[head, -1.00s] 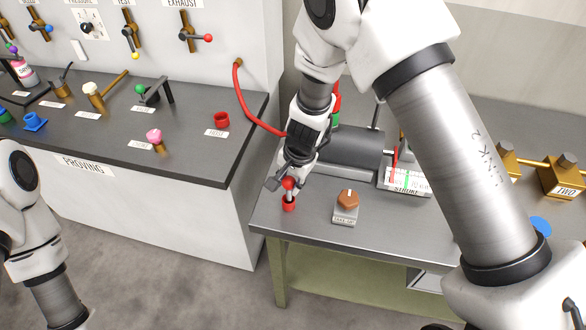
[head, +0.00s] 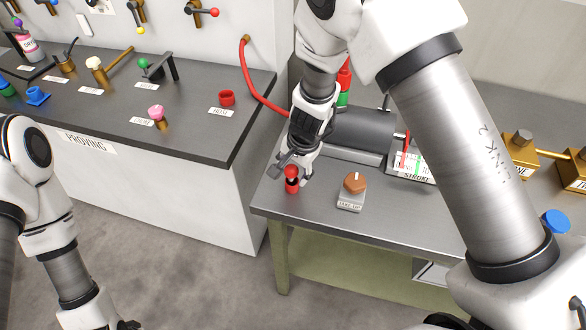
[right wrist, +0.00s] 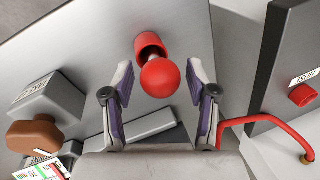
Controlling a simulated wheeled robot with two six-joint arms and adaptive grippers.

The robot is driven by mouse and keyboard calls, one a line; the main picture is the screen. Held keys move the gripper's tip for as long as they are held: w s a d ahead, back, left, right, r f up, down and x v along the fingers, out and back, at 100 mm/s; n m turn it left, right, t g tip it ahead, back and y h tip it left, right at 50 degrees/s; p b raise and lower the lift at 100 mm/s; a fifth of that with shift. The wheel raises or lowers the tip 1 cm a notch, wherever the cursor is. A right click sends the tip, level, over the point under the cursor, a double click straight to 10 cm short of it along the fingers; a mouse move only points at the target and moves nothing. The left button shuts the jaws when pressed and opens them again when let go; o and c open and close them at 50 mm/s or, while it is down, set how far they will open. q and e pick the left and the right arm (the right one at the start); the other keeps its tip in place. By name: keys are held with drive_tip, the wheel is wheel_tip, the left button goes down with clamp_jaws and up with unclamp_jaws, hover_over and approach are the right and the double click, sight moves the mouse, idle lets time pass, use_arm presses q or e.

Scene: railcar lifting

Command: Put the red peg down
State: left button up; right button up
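The red peg (head: 291,172) has a round red knob and stands upright at the red socket (head: 291,187) near the left edge of the metal bench. In the right wrist view the knob (right wrist: 160,77) hides the stem and part of the socket (right wrist: 149,43). My right gripper (head: 290,168) is over the peg. In the right wrist view its fingers (right wrist: 161,90) are spread, one on each side of the knob, with clear gaps to it. Only a dark bit of my left gripper (head: 128,325) shows at the bottom edge, away from the bench.
A brown knob (head: 354,183) on a grey block stands right of the peg. A grey cylinder (head: 362,130) and a stroke gauge (head: 412,167) stand behind. A red hose (head: 248,80) arcs behind my right gripper. The dark counter (head: 195,130) at left holds a red cup (head: 227,97).

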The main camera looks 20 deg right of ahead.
drive_tip(key=shift+s+r, duration=0.1)
drive_tip(key=shift+r, duration=0.05)
wheel_tip(320, 180, up, 12)
drive_tip(key=s+d, duration=0.1)
drive_tip(key=s, duration=0.1)
drive_tip(key=shift+d+p, duration=0.2)
drive_tip(key=shift+p, duration=0.2)
idle(1.0)
